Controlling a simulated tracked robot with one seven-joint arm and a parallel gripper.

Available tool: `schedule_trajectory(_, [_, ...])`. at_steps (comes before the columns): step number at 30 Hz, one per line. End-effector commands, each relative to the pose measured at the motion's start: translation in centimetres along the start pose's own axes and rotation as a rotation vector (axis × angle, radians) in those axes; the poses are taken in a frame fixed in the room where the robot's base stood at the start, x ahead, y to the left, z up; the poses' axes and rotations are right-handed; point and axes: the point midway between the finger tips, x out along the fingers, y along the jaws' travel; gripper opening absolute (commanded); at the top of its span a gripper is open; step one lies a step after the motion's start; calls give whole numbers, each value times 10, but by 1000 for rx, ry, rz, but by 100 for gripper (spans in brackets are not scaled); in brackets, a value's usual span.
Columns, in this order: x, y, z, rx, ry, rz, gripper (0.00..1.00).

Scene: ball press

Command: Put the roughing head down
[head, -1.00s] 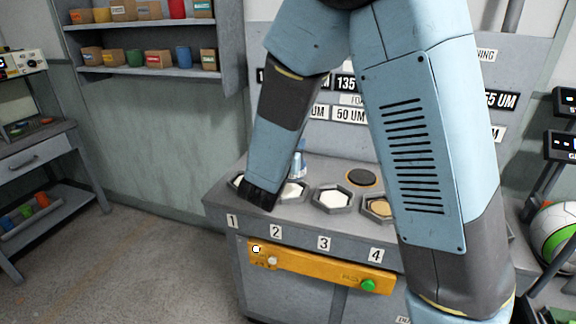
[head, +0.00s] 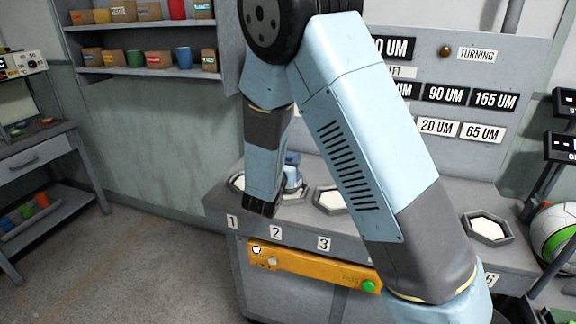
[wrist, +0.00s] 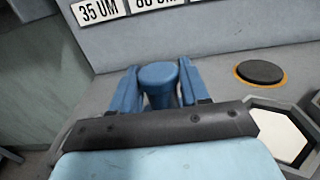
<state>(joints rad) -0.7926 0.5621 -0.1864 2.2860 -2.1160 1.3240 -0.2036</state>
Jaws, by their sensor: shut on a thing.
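The roughing head (wrist: 158,76), a blue piece with a round top, stands between the two blue fingers of my gripper (wrist: 158,88) in the wrist view. The fingers are shut on it from both sides. In the head view, blue parts show beside my forearm, just above the grey bench near the label 2. My arm hides most of the gripper there. The lower end of the roughing head is hidden, so I cannot tell whether it touches the bench.
The grey bench (head: 410,215) has hexagonal recesses, including one at the right (head: 487,228). A dark disc with an orange ring (wrist: 260,73) lies right of my gripper. A panel with labels (head: 468,130) rises behind. An orange bar (head: 315,270) crosses the bench front.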

Motion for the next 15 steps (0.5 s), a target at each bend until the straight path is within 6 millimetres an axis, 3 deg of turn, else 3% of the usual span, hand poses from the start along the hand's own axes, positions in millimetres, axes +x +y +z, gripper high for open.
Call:
schedule_trajectory(5, [0,0,-17,-1,-2,1,0])
schedule_trajectory(15, [0,1,-19,1,-2,1,0])
